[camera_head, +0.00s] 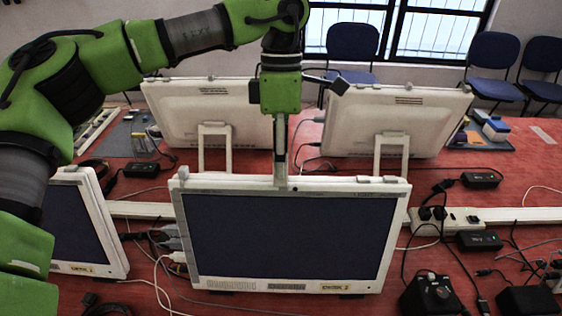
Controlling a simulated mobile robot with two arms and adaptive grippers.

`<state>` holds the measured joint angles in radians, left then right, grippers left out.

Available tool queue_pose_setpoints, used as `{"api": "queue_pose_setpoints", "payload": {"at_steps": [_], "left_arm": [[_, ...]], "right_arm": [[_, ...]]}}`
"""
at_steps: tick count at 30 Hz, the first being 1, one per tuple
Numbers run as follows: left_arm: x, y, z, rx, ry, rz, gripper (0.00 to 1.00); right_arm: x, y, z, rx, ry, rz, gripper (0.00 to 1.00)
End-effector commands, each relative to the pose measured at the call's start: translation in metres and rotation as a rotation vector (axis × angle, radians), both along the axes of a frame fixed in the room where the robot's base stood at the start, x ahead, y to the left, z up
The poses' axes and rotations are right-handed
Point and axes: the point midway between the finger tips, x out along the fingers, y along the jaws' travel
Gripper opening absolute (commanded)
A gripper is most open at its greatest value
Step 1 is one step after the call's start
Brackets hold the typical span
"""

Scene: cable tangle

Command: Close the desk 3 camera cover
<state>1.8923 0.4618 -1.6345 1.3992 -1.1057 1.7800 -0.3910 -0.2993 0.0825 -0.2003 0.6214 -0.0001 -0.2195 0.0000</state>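A white monitor with a dark screen (290,240) stands upright in the centre of the head view. A yellow label (339,288) is on its lower bezel, but its number is too small to read surely. A small dark dot (295,188), perhaps the camera, shows on the top bezel, right of centre. A small white raised piece (370,180) lies along the top edge farther right. My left gripper (281,182) points straight down at the top edge, just left of the dot. Its fingers appear edge-on as one narrow strip, so their opening and contact are unclear. My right gripper is out of view.
Another monitor (75,225) stands at left, partly behind my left arm. Two monitors (210,115) (395,120) face away at the back. Cables, adapters and a power strip (450,220) crowd the red table's right side. Blue chairs (352,45) stand behind.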

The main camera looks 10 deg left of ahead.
Motion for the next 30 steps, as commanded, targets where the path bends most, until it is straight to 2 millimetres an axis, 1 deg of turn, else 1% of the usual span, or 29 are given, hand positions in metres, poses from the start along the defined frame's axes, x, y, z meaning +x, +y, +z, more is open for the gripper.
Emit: {"api": "queue_pose_setpoints", "payload": {"at_steps": [1, 4, 9, 11, 17, 24, 25, 26, 27, 30], "left_arm": [[0.0, 0.0, 0.0, 0.0, 0.0, 0.0, 0.27], [0.0, 0.0, 0.0, 0.0, 0.0, 0.0, 0.01], [0.0, 0.0, 0.0, 0.0, 0.0, 0.0, 0.0], [0.001, -0.003, 0.001, 0.0, 0.001, -0.001, 0.0], [0.005, -0.026, 0.001, 0.0, 0.003, -0.002, 0.0], [0.006, -0.027, 0.0, -0.003, 0.001, -0.002, 0.0], [0.006, -0.027, 0.0, -0.003, 0.001, -0.002, 0.2], [0.005, -0.027, 0.0, -0.003, 0.001, -0.002, 0.28], [0.005, -0.027, 0.0, -0.003, 0.001, -0.002, 0.32], [0.005, -0.027, 0.0, -0.002, 0.001, -0.002, 0.32]], "right_arm": [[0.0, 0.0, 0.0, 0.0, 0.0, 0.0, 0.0], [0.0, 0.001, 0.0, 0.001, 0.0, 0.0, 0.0], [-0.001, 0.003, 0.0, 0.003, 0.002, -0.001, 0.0], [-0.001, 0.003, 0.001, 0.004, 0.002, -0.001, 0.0], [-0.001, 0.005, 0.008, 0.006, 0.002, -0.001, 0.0], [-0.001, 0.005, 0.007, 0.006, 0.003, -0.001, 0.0], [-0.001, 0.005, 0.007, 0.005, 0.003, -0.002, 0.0], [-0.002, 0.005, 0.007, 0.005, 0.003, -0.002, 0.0], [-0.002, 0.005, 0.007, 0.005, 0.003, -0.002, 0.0], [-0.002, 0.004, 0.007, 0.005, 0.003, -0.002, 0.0]]}}
